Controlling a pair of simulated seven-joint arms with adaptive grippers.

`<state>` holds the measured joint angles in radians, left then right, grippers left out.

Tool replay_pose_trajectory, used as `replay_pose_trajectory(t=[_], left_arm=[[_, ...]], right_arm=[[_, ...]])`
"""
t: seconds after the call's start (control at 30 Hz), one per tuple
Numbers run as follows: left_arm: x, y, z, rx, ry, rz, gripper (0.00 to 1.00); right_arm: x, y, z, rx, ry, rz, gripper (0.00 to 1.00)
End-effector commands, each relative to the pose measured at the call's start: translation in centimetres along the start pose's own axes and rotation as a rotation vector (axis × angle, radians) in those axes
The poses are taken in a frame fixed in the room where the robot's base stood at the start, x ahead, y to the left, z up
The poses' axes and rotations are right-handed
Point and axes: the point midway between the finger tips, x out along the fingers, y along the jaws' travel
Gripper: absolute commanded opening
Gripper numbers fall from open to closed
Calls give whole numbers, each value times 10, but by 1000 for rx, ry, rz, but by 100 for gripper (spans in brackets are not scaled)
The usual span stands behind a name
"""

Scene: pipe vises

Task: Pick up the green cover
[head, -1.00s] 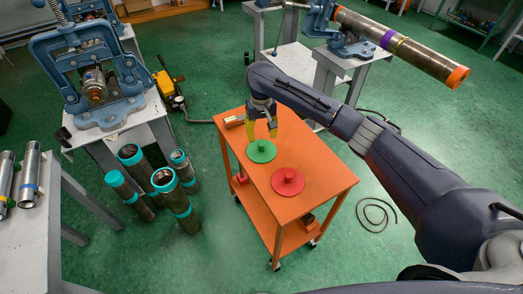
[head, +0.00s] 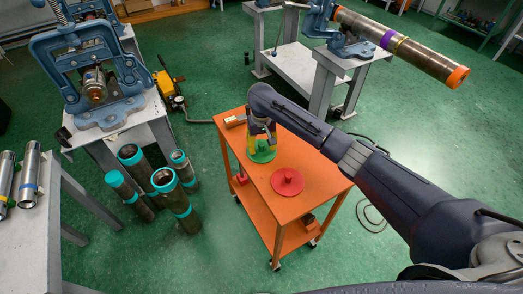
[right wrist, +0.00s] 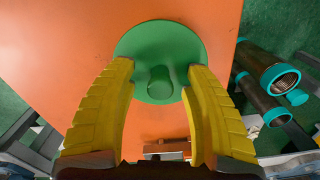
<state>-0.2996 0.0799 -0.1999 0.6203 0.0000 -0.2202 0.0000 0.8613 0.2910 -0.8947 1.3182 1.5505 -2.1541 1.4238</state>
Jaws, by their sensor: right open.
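The green cover (head: 263,155) is a round disc with a central knob, lying flat on the orange cart (head: 312,171). My right gripper (head: 261,138) is directly over the green cover, pointing down, and hides part of it. In the right wrist view, the yellow fingers of the right gripper (right wrist: 160,72) are spread on either side of the knob of the green cover (right wrist: 147,39). The fingers appear apart from the knob, with nothing held. My left gripper is not in view.
A red cover (head: 287,181) with a knob lies close by on the cart. A small boxy item (head: 235,121) sits at the cart's far left corner. Several teal-ended pipes (head: 171,192) stand on the floor left of the cart. A blue vise (head: 98,80) stands farther left.

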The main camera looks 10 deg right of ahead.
Motion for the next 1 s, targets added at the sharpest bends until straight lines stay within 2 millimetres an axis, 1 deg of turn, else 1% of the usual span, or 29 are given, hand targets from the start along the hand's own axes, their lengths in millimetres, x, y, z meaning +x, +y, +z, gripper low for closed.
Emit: replay_pose_trajectory(t=[0.17, 0.6, 1.0], left_arm=[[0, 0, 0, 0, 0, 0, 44], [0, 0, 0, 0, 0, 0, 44], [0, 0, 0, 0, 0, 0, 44]], right_arm=[[0, 0, 0, 0, 0, 0, 51], [0, 0, 0, 0, 0, 0, 0], [-1, 0, 0, 0, 1, 0, 0]])
